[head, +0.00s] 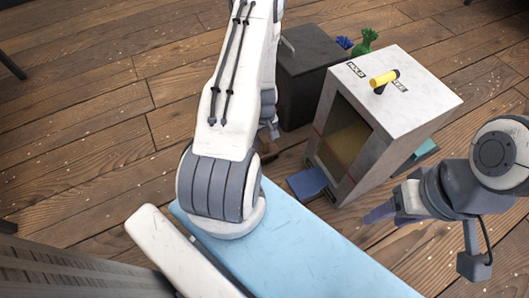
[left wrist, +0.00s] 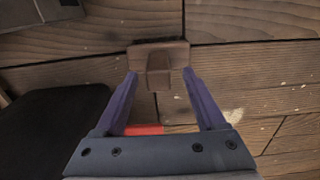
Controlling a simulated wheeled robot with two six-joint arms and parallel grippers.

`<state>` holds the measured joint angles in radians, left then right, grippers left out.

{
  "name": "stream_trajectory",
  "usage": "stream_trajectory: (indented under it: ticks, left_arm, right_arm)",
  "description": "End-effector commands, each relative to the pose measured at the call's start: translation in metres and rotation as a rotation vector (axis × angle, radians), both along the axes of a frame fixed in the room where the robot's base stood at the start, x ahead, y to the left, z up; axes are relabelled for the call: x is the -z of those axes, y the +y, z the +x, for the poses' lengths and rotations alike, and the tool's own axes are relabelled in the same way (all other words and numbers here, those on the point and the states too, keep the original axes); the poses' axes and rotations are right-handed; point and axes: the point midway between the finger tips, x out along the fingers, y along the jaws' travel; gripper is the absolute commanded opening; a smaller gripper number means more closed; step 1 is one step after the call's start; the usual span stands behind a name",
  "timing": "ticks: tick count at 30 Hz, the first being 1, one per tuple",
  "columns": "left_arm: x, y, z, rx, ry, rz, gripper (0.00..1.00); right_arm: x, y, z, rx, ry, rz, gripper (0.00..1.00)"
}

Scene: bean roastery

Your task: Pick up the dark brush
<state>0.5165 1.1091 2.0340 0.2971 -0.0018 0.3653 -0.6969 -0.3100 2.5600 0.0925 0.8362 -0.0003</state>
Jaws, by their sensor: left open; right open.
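The dark brush (left wrist: 158,58) is a brown piece with a crosswise bar and a short block toward me. It lies on the wooden floor in the left wrist view. My left gripper (left wrist: 158,76) is open, with the block of the brush between its fingertips; no grip shows. In the head view my left arm hides most of this spot, and only a small dark brown part (head: 266,146) shows beside the gripper. My right gripper (head: 380,213) is at the right in the head view, open and empty, its fingers partly overlapping from this angle.
A white open-fronted cabinet (head: 428,88) stands right of my left arm, with a yellow-handled tool (head: 384,78) on top. A blue piece (head: 307,183) lies at its opening. A dark box (head: 312,60) stands behind. Something red (left wrist: 145,130) shows between my left fingers.

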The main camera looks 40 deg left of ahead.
Motion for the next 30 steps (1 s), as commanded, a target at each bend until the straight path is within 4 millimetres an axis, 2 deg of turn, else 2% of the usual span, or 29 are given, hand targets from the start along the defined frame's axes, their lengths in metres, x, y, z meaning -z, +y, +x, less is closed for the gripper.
stream_trajectory:
  ticks: [3, 7, 17, 21, 22, 23, 30]
  left_arm:
    - [0.025, 0.0, 0.002, 0.001, 0.0, -0.001, 0.72]
    - [0.041, 0.001, 0.002, 0.001, 0.0, 0.0, 0.72]
    - [0.043, 0.001, 0.002, 0.001, 0.0, 0.0, 0.72]
    - [0.043, 0.001, 0.002, 0.001, 0.0, 0.0, 0.19]
    - [0.043, 0.001, 0.002, 0.001, 0.0, 0.0, 0.07]
    - [0.043, 0.001, 0.002, 0.001, 0.0, 0.0, 0.0]
    - [0.042, 0.001, 0.003, 0.001, 0.0, 0.0, 0.0]
  right_arm:
    - [0.018, 0.0, 0.0, 0.0, 0.0, 0.0, 0.57]
    - [0.034, 0.0, 0.0, 0.0, 0.0, 0.0, 0.57]
    - [0.036, 0.0, 0.0, 0.0, 0.0, 0.0, 0.57]
    - [0.036, 0.0, 0.0, 0.0, 0.0, 0.0, 0.57]
    - [0.036, 0.0, 0.0, 0.0, 0.0, 0.0, 0.57]
    - [0.036, 0.0, 0.0, 0.0, 0.0, 0.0, 0.57]
    - [0.036, 0.0, 0.0, 0.0, 0.0, 0.0, 0.57]
